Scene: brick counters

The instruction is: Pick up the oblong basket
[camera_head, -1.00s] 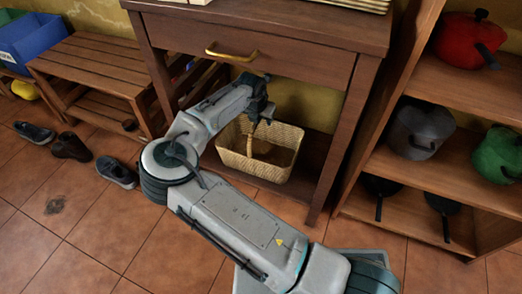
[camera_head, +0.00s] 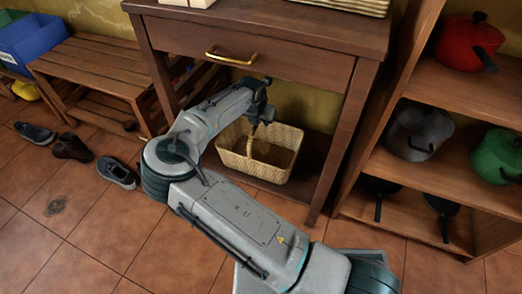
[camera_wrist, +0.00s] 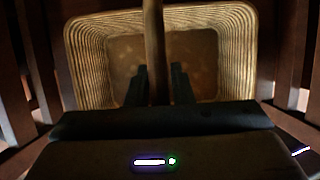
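The oblong basket (camera_head: 283,159), pale and woven, stands upright on the low shelf beneath the drawer of the dark wooden table. A handle rises over it. In the wrist view the basket's ribbed rim (camera_wrist: 86,62) surrounds a brown bottom, and the handle (camera_wrist: 153,40) runs down the middle. My gripper (camera_wrist: 158,72) is over the basket, its two dark fingers on either side of the handle. Whether both fingers press on the handle is not clear. In the head view my gripper (camera_head: 258,108) is at the handle, partly hidden by my arm.
The table's drawer (camera_head: 250,55) with a brass pull is just above my gripper. Table legs (camera_head: 340,140) flank the opening. A shelf unit with pots (camera_head: 420,130) stands right; a slatted bench (camera_head: 95,65) and shoes (camera_head: 72,147) are left.

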